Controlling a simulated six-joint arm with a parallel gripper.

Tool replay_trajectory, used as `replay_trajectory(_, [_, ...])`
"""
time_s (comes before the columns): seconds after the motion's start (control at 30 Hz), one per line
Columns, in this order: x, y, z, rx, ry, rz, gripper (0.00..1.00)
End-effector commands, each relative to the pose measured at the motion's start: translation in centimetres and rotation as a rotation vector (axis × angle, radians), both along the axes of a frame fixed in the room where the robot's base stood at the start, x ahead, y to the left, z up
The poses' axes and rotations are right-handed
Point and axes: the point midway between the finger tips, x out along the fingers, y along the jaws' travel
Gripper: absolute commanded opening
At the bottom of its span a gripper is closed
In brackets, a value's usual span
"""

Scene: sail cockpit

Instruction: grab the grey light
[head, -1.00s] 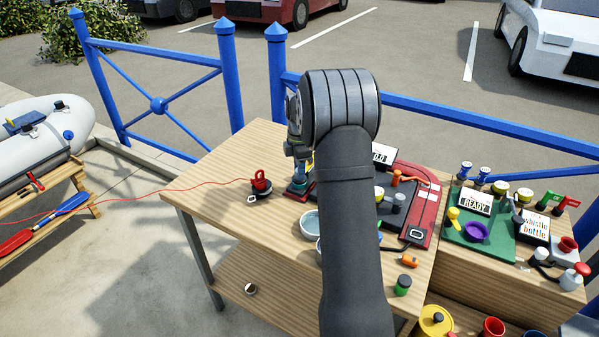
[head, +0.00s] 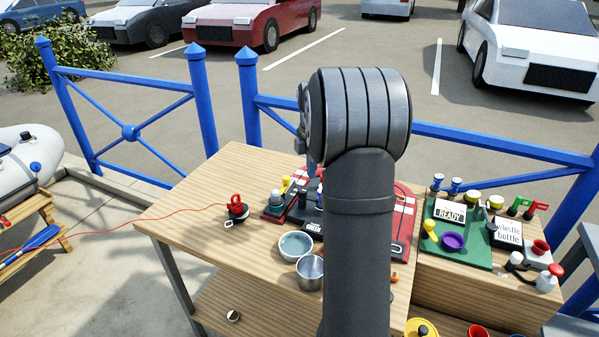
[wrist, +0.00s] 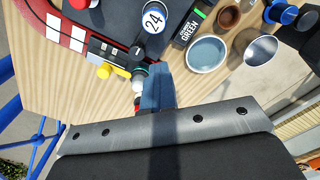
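A small pale grey dome with a teal collar, which looks like the grey light (head: 277,196), stands upright on a red-and-dark base at the left end of the table's row of devices. In the wrist view the pale dome (wrist: 138,72) shows just left of my gripper's blue fingers (wrist: 157,72), partly hidden by them. I cannot tell whether they touch it. The fingers appear as one narrow blue shape, so their gap does not show. In the head view my arm hides most of the gripper. No held object shows.
A yellow knob (wrist: 104,72) sits beside the dome. A grey bowl (head: 296,245) and a metal cup (head: 310,272) stand in front. A red device (head: 237,209) with a red cord lies left. A green tray (head: 483,258) is at right. The table's left part is mostly clear.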

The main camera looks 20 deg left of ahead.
Motion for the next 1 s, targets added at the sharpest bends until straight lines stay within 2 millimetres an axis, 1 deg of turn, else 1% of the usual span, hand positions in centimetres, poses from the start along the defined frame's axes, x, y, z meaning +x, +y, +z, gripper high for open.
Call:
replay_trajectory(0.1, [0.04, -0.37, 0.23, 0.001, -0.001, 0.000, 0.00])
replay_trajectory(0.33, [0.04, -0.38, 0.23, 0.000, 0.000, 0.000, 0.00])
replay_trajectory(0.37, [0.04, -0.38, 0.22, 0.000, 0.000, 0.000, 0.04])
replay_trajectory(0.4, [0.04, -0.37, 0.22, 0.000, 0.000, 0.000, 0.12])
replay_trajectory(0.47, [0.04, -0.37, 0.21, 0.000, 0.000, 0.000, 0.23])
replay_trajectory(0.5, [0.04, -0.36, 0.21, 0.001, -0.001, 0.000, 0.31])
replay_trajectory(0.57, [0.04, -0.35, 0.21, 0.000, 0.000, 0.000, 0.43])
replay_trajectory(0.6, [0.04, -0.35, 0.21, 0.001, -0.001, 0.000, 0.51])
replay_trajectory(0.73, [0.04, -0.35, 0.21, 0.001, -0.001, 0.000, 0.76])
replay_trajectory(0.77, [0.04, -0.35, 0.20, 0.001, -0.001, 0.000, 0.80])
replay_trajectory(1.0, [0.04, -0.35, 0.21, 0.001, -0.001, 0.000, 0.80])
